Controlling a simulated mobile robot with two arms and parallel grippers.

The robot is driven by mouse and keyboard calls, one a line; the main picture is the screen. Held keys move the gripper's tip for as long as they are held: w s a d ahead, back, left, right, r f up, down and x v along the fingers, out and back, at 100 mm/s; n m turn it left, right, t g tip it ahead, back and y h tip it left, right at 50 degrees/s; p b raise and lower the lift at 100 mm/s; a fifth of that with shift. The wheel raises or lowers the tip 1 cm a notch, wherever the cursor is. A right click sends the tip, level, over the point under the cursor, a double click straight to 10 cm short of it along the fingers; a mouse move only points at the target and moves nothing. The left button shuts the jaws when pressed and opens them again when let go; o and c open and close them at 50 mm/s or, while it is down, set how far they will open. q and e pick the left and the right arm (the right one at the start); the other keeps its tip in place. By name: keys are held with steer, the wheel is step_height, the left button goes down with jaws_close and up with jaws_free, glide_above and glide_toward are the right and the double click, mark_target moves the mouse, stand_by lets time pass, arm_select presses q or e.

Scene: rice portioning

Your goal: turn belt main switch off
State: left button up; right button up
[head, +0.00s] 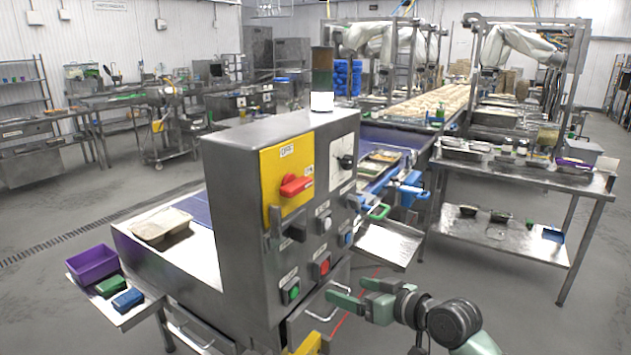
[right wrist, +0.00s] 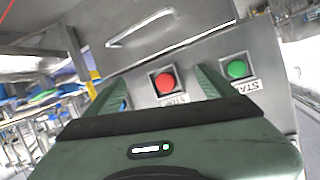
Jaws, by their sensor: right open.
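The belt main switch, a red rotary handle (head: 296,185) on a yellow plate (head: 270,167), is on the upper front of the grey control cabinet (head: 232,190). Its handle lies roughly level. My right gripper (head: 348,291) is open and empty, low in front of the cabinet, below and to the right of the switch. In the right wrist view, the open fingers (right wrist: 160,82) frame the red STOP button (right wrist: 164,82), with the green START button (right wrist: 237,68) to the right. I cannot tell any contact. The main switch is outside that view. My left gripper is not in view.
Below the switch, the cabinet has dark protruding parts (head: 292,226) and several buttons. A bar handle (head: 322,312) sticks out near my right gripper. A metal tray (head: 389,243) juts out at right. A side shelf at left holds a purple bin (head: 92,264).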

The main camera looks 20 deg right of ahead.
step_height(320, 180, up, 12)
steer(key=s+a+n+t+y+p, duration=0.1)
steer(key=n+y, duration=0.1)
steer(key=n+y+p, duration=0.2)
steer(key=n+y, duration=0.2)
glide_toward(303, 189)
steer(key=a, duration=0.1)
steer(key=p+x, duration=0.1)
steer(key=x, duration=0.1)
steer(key=p+x, duration=0.1)
steer(key=x, duration=0.1)
steer(key=p+x, duration=0.1)
steer(key=x, duration=0.2)
steer(key=shift+w+d+r, duration=0.15)
steer(key=shift+w+r, duration=0.1)
steer(key=shift+r, duration=0.05)
steer(key=shift+w+a+f, duration=0.15)
steer(key=shift+w+a, duration=0.1)
steer(key=shift+w, duration=0.1)
steer(key=shift+c, duration=0.3)
